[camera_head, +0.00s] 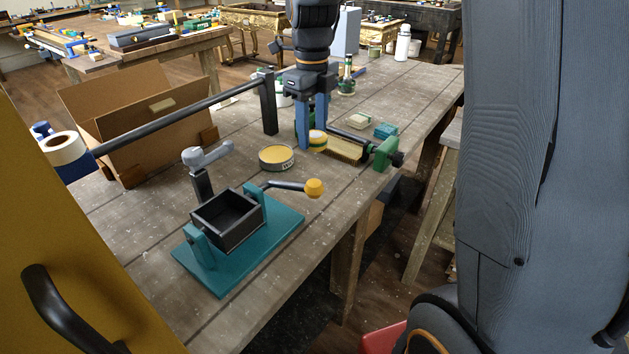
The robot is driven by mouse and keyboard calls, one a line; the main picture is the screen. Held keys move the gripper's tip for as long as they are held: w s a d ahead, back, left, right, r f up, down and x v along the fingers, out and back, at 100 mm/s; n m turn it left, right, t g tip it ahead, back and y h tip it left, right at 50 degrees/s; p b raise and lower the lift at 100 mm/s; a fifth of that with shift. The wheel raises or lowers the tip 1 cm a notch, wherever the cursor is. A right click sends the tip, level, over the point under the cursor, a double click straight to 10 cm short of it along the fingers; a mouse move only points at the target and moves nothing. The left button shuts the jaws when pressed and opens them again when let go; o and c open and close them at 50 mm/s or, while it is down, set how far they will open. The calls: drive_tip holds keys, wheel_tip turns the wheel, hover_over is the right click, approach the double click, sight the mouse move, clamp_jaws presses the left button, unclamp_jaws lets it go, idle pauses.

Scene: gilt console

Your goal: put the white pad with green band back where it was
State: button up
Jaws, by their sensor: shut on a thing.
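A small pale pad with a greenish side (359,121) lies on the wooden bench, right of my gripper; it looks like the white pad with green band. My gripper (312,143) points down with its blue fingers low over the bench. It is shut on a small round yellow thing (318,138) with a pale rim, partly hidden by the fingers. I cannot tell exactly what that thing is. The pale pad is apart from the fingers.
A green-ended clamp with a brush-like block (345,148) lies right of my gripper, near a teal block (385,130). A round tin (277,158) stands left. A teal crank fixture (240,240) stands in front; an open cardboard box (135,125) is at left.

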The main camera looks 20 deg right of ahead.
wheel_tip(320, 180, down, 9)
drive_tip(key=shift+f+p, duration=0.2)
drive_tip(key=shift+p, duration=0.9)
drive_tip(key=shift+f, duration=0.15)
drive_tip(key=o, duration=1.1)
wheel_tip(320, 180, up, 12)
drive_tip(key=b, duration=0.3)
drive_tip(key=shift+r, duration=0.2)
